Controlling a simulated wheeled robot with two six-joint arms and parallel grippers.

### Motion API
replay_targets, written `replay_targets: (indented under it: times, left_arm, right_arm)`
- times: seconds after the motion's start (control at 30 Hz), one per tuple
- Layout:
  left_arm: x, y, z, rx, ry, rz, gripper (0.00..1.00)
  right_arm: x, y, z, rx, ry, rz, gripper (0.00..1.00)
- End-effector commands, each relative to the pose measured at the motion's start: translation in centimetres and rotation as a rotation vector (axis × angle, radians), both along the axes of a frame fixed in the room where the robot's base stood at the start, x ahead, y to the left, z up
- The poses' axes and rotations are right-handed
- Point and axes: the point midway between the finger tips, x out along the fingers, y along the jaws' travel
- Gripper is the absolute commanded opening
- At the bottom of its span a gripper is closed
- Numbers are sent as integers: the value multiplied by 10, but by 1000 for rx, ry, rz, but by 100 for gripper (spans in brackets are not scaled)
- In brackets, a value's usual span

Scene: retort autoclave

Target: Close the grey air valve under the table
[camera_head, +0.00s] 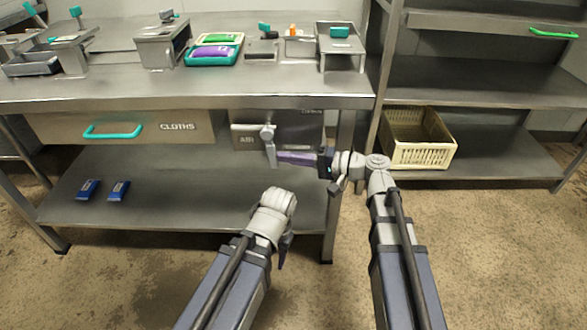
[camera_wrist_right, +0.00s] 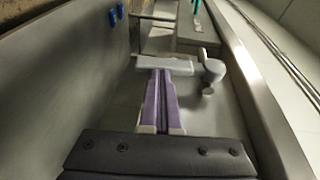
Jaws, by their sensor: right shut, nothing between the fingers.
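The grey air valve (camera_head: 269,146) is mounted under the tabletop, in front of a panel whose label is partly hidden. Its lever hangs down from a round hub. My right gripper (camera_head: 281,156) comes from the right with its purple fingers shut and empty, tips at the lever. In the right wrist view the pale lever (camera_wrist_right: 165,64) crosses just beyond the fingertips (camera_wrist_right: 160,75), with the round hub to its right. I cannot tell whether they touch. My left gripper (camera_head: 283,252) is mostly hidden by its own wrist, low in front of the table; its jaws cannot be read.
The steel tabletop (camera_head: 200,96) lies right above my right gripper, and a table leg (camera_head: 334,220) stands close below its wrist. A CLOTHS drawer (camera_head: 160,126) is to the left. The lower shelf (camera_head: 190,195) holds two blue items. A cream basket (camera_head: 420,152) sits on the right rack.

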Motion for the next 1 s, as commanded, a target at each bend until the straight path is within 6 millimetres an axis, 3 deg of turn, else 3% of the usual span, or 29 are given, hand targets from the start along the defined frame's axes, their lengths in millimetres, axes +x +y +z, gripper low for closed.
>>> replay_targets:
  times: [1.0]
  left_arm:
    - [0,0,-7,0,0,3,49]
  right_arm:
    - [0,10,-5,9,1,3,0]
